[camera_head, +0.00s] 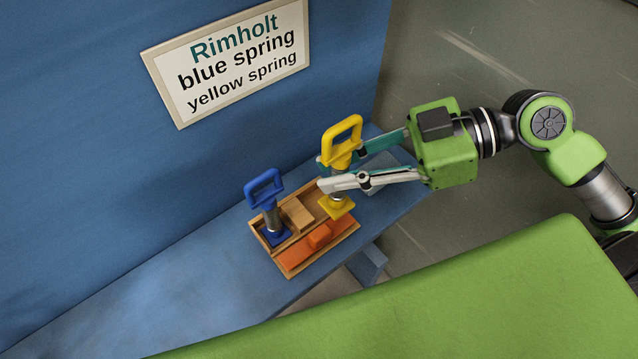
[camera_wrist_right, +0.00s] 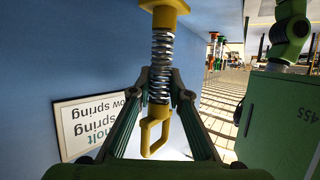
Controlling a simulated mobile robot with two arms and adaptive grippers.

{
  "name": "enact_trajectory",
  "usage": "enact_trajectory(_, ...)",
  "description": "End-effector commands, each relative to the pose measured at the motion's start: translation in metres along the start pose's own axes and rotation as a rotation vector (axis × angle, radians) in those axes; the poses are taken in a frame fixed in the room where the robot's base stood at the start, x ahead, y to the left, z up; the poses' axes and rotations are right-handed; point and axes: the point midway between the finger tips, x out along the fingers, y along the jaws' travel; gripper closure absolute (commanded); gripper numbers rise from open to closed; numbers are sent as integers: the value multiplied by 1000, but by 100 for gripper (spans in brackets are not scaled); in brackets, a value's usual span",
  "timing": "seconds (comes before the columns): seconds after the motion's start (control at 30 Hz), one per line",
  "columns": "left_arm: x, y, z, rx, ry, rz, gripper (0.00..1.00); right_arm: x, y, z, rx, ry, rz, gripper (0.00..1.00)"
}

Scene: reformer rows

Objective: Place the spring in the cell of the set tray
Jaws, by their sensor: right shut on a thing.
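The yellow spring (camera_head: 342,143) is upright in my right gripper (camera_head: 332,174), with its looped handle up and its flat yellow foot low. The right gripper is shut around its coil. The foot overlaps the right end of the wooden set tray (camera_head: 285,266); I cannot tell whether it touches the tray floor or hangs just above. The right wrist view shows the yellow spring (camera_wrist_right: 162,58) between the fingers, handle toward the palm. A blue spring (camera_head: 266,188) stands upright in the tray's left cell. My left gripper is not in view.
The tray stands on a blue bench (camera_head: 200,290) against a blue wall. It also holds a wooden block (camera_head: 297,213) and an orange piece (camera_head: 319,236). A wall sign (camera_head: 235,60) reads "Rimholt, blue spring, yellow spring". A green padded surface (camera_head: 450,295) is in front.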

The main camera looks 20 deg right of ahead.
Motion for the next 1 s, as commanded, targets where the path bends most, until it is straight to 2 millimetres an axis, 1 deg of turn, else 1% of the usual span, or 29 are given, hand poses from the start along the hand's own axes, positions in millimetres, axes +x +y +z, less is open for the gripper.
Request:
enact_trajectory(0.03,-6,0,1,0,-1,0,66,2,7,-4,-2,0,1,100)
enact_trajectory(0.07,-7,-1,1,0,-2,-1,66,4,11,-2,-3,-1,2,100)
enact_trajectory(0.2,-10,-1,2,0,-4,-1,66,21,27,16,1,1,1,100)
enact_trajectory(0.4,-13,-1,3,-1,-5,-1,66,38,46,36,0,1,3,100)
enact_trajectory(0.57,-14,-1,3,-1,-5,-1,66,46,54,44,0,2,2,100)
enact_trajectory(0.7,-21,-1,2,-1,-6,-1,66,54,54,62,4,0,1,100)
enact_trajectory(0.8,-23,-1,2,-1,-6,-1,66,58,54,72,0,0,1,100)
enact_trajectory(1.0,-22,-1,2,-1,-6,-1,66,59,54,75,-3,0,2,100)
